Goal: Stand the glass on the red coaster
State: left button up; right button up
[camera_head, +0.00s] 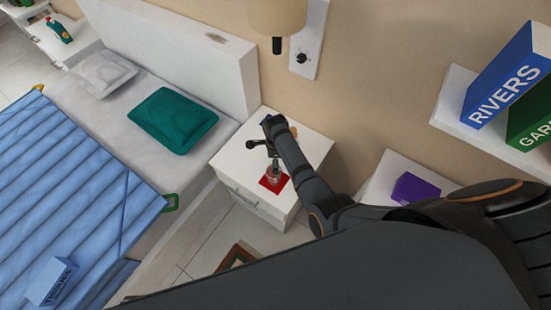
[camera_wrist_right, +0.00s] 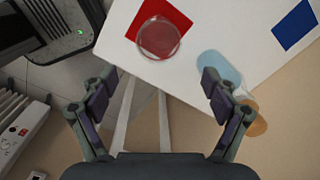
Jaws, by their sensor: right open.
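The clear glass (camera_head: 273,171) stands upright on the red coaster (camera_head: 265,184), on top of the white nightstand (camera_head: 310,142). In the right wrist view the round glass (camera_wrist_right: 158,38) shows red through it and lies over the red coaster (camera_wrist_right: 172,10), its rim reaching slightly past one edge. My right gripper (camera_head: 262,147) is just behind and above the glass in the head view. In the wrist view my right gripper (camera_wrist_right: 160,80) is open and empty, with the glass beyond the fingertips and apart from them. My left gripper is not in view.
A blue square (camera_wrist_right: 295,25) lies on the nightstand. A pale blue object (camera_wrist_right: 219,69) and an orange one (camera_wrist_right: 250,122) are near the right finger. The bed (camera_head: 170,75) is left of the nightstand. A shelf with books (camera_head: 500,75) is at right.

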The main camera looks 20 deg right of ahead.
jog(key=shift+r, duration=0.8)
